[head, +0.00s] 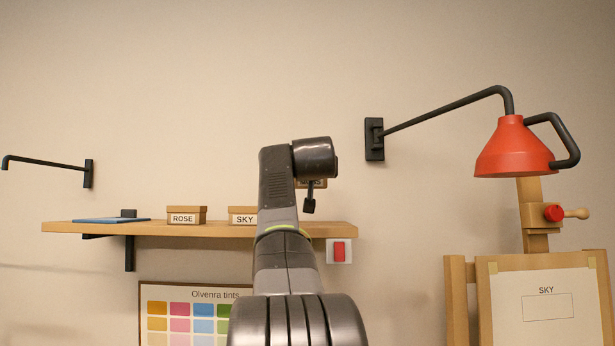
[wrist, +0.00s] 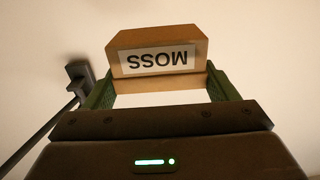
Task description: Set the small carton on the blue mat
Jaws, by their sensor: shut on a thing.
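The carton marked MOSS (wrist: 160,60) is brown with a white label, which reads upside down in the wrist view. My gripper (wrist: 158,78) is shut on it, with a green finger on each side. In the head view only a small strip of this carton (head: 318,184) shows behind my wrist, which hides the rest of it and most of my gripper. It appears higher than the shelf top, towards the shelf's right end.
The wooden shelf (head: 80,229) also bears cartons marked ROSE (head: 187,210) and SKY (head: 238,209), right of the mat. A red lamp (head: 512,150) on a wall arm and an easel (head: 455,300) stand at the right.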

